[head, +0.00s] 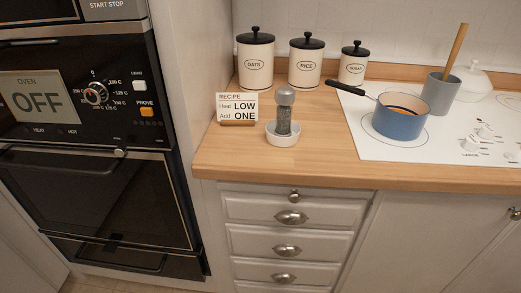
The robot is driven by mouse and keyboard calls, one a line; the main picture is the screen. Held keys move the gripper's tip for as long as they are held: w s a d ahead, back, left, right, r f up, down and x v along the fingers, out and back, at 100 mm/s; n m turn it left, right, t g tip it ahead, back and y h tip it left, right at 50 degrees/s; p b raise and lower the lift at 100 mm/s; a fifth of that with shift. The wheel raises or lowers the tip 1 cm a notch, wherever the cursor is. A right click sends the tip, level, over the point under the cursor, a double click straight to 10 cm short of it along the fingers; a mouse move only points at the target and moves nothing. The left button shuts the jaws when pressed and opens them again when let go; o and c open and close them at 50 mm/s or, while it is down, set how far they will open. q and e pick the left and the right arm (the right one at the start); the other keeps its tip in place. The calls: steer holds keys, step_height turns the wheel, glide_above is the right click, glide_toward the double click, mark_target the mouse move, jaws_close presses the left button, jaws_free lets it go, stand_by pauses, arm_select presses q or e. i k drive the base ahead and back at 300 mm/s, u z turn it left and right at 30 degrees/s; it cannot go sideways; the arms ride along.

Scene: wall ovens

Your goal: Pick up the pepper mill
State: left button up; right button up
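The pepper mill (284,111) is grey with a rounded, lighter top. It stands upright in a small white dish (283,138) on the wooden counter, near the counter's front left part. Its lower end is hidden by the dish's rim. Neither of my grippers shows in the head view.
A recipe card (237,107) stands left of the mill. Several lidded canisters, including the oats canister (255,64), stand behind. A blue pan (400,119) sits on the white hob, its handle pointing toward the canisters. The wooden counter (330,168) is clear in front.

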mark_target(283, 116)
steer(key=z, duration=2.05)
steer(key=k, duration=0.95)
steer(key=u, duration=2)
